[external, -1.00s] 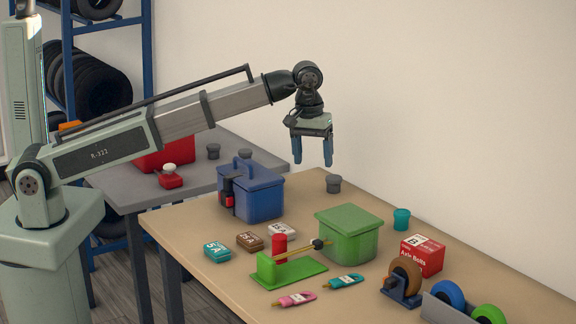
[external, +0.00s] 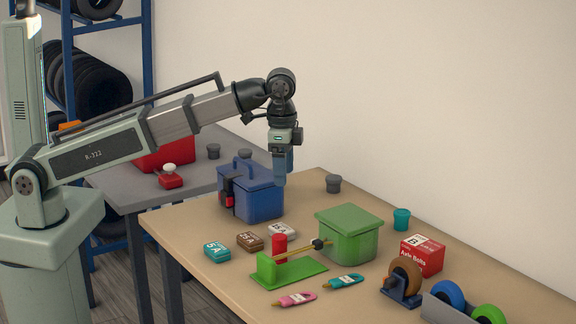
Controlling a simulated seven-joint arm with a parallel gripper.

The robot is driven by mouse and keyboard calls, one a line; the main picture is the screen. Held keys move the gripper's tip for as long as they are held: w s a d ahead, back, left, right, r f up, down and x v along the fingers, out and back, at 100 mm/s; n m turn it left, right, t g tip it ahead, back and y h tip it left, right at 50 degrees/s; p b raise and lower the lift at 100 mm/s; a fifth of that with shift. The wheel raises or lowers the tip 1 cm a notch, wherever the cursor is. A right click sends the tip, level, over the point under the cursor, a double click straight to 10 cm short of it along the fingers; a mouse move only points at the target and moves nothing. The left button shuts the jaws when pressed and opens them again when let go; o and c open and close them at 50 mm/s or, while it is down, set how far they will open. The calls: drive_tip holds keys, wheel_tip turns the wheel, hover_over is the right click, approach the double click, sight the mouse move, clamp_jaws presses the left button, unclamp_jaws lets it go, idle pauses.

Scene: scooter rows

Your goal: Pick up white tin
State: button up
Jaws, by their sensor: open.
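The white tin (external: 282,231) is a small, flat, light-coloured box with dark lettering. It lies on the tan table between the blue toolbox and the green box, with a red cylinder just in front of it. My gripper (external: 281,180) hangs fingers-down above and behind the tin, beside the blue toolbox's right edge in the picture. It is open and seen nearly edge-on, with nothing visible between its fingers.
A brown tin (external: 250,242) and a teal tin (external: 217,252) lie left of the white tin. The blue toolbox (external: 262,200), red cylinder (external: 280,246), green box (external: 347,247) and green stand with a rod (external: 290,272) crowd around it.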

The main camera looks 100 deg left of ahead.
drive_tip(key=m, duration=0.9)
hover_over(280, 226)
wheel_tip(280, 226, down, 9)
drive_tip(key=shift+w+r, duration=0.1)
drive_tip(key=shift+r, duration=0.1)
drive_tip(key=shift+s+d+f, duration=0.1)
drive_tip(key=shift+f, duration=1.2)
drive_tip(key=shift+s+f, duration=0.1)
drive_tip(key=shift+f, duration=1.2)
drive_tip(key=c, duration=1.2)
drive_tip(key=shift+o, duration=0.2)
drive_tip(key=shift+r, duration=0.1)
